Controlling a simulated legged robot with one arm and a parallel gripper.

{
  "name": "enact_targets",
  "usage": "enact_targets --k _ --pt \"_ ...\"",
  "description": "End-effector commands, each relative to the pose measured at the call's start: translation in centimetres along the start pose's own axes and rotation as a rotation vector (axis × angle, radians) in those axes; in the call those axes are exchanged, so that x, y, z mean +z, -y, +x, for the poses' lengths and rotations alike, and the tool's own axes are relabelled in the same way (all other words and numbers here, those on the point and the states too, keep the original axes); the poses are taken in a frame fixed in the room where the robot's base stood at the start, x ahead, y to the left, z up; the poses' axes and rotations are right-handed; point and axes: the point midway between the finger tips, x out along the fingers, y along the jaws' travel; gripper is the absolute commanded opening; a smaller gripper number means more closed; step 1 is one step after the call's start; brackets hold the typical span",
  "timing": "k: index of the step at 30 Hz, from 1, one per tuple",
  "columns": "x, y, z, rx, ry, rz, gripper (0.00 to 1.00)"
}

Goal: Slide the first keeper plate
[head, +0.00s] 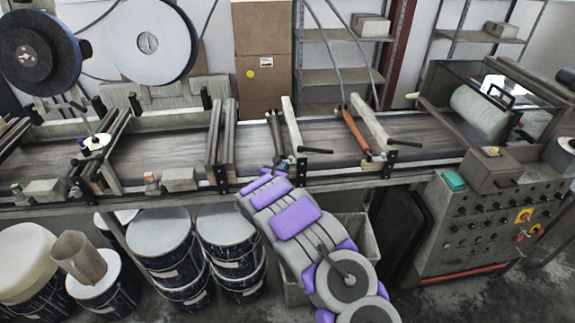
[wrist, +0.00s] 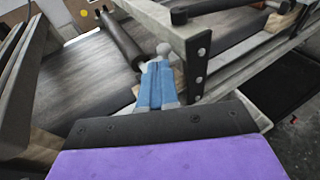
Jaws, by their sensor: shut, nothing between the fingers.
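My gripper (head: 282,165) is at the near edge of the conveyor, by the end of the dark roller (head: 279,130). In the wrist view its blue fingers (wrist: 158,84) are together with nothing between them. A grey rounded knob (wrist: 163,49) shows just beyond the fingertips; I cannot tell whether they touch it. A black bolted plate (wrist: 198,56) stands just right of the fingers on the frame end; it also shows in the head view (head: 301,170). I cannot tell for sure which part is the first keeper plate.
The conveyor belt (head: 170,152) runs across behind my gripper. An orange roller (head: 356,131) and another black bolted plate (head: 390,161) are to the right. A control cabinet (head: 465,225) stands at right. Several drums (head: 228,222) stand below at left.

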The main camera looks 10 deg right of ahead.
Motion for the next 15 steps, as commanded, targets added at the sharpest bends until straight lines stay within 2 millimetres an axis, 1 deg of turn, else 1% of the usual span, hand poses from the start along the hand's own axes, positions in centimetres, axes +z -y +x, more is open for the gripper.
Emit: enact_targets --k 1,9,12,15 --pt "0.3 -0.1 -1.2 0.003 0.002 -0.004 0.00" --pt "0.1 -0.6 -6.8 0.001 0.003 -0.010 0.00" --pt "0.1 -0.5 -8.2 0.001 0.004 -0.006 0.00" --pt "0.0 -0.3 -9.0 0.000 0.001 -0.005 0.00"
